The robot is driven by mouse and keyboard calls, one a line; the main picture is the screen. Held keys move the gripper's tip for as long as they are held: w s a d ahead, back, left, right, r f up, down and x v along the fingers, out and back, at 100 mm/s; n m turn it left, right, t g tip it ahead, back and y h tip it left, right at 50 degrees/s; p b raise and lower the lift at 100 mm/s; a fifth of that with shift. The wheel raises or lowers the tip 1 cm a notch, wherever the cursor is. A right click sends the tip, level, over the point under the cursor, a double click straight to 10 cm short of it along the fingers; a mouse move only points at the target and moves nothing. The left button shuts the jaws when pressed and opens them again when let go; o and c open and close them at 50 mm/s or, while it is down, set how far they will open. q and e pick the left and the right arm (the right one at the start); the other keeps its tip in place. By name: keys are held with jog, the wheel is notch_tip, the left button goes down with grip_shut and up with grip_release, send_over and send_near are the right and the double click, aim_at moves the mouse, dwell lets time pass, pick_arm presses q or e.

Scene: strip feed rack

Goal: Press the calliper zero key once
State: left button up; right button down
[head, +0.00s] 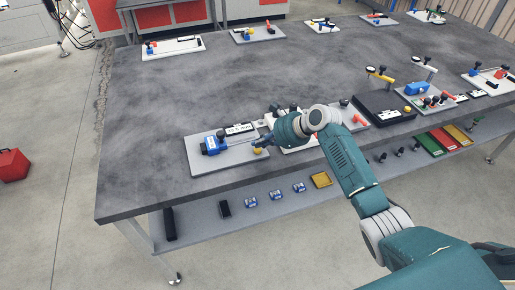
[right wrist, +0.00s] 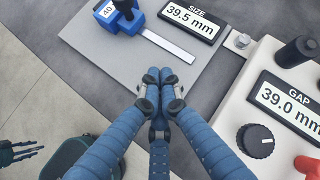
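A blue block labelled 40 (right wrist: 122,16) with a bare metal bar (right wrist: 168,44) sits on a grey plate (right wrist: 105,50). A black SIZE display (right wrist: 190,17) beside it reads 39.5 mm. The blue block also shows in the head view (head: 212,146). I cannot make out a marked zero key. A small yellow round part (head: 258,152) lies at the plate's right end, by my right gripper (head: 262,142). In the right wrist view this gripper (right wrist: 160,78) has its fingertips together, nothing seen between them, and covers the plate's corner. My left gripper (right wrist: 18,152) appears spread over the floor.
A white unit with a GAP display (right wrist: 290,98) reading 39.0 mm, a black knob (right wrist: 256,139) and a red part (right wrist: 307,166) stands close on the right. More fixtures line the table (head: 150,110). The table's middle is clear. A lower shelf (head: 230,218) holds small parts.

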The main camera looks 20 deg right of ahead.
aim_at(259, 149)
jog(key=shift+f, duration=0.45)
dwell(0.6)
jog(key=shift+r+p, duration=0.85)
jog(key=shift+p, duration=0.5)
notch_tip(259, 149, up, 5)
jog(key=p, duration=0.6)
jog(key=shift+r, duration=0.1)
